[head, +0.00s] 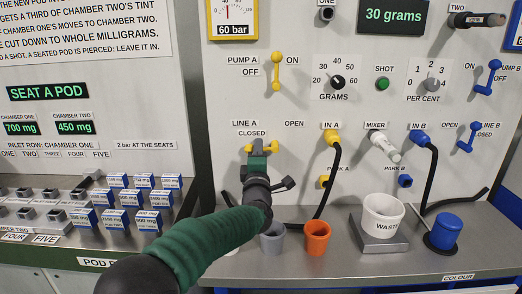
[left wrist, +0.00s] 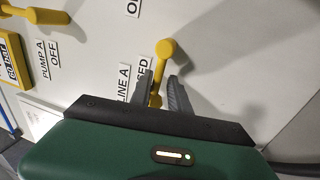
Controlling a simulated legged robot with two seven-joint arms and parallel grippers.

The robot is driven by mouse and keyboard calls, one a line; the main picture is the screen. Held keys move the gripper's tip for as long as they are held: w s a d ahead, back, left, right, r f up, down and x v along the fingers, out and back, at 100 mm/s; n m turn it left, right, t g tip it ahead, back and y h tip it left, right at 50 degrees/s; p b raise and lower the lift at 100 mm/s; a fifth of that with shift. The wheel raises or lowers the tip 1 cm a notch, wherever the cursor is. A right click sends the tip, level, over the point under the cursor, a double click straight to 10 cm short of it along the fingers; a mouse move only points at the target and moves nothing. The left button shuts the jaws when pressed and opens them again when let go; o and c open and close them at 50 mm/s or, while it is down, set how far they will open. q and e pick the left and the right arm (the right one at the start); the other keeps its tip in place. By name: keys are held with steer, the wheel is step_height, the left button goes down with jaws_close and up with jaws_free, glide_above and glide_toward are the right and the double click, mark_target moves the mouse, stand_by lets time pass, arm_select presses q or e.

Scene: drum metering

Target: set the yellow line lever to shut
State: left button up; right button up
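The yellow line A lever (head: 274,147) is on the white panel, below the LINE A and CLOSED labels. It lies roughly level in the head view, with its middle hidden by my left gripper (head: 257,158). In the left wrist view the lever (left wrist: 165,50) shows a thick round end and a stem running down between the fingers of my left gripper (left wrist: 160,85). The fingers stand apart on either side of the stem. Whether either finger touches it I cannot tell. My right gripper is not in view.
The yellow pump A lever (head: 276,72) is above, and the yellow IN A fitting (head: 331,136) with its black hose is to the right. A grey cup (head: 272,240), an orange cup (head: 317,238) and a white waste bucket (head: 382,214) stand on the shelf below.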

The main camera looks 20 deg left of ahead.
arm_select(q)
steer(key=shift+o, duration=0.7)
steer(key=shift+s+a, duration=0.1)
steer(key=shift+a, duration=0.35)
steer(key=shift+s+a+r, duration=0.1)
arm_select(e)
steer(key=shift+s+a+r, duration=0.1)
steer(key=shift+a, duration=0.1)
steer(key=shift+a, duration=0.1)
arm_select(q)
steer(key=v, duration=1.6)
steer(key=shift+s+p, duration=0.35)
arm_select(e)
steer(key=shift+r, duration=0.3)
arm_select(q)
steer(key=shift+f, duration=0.25)
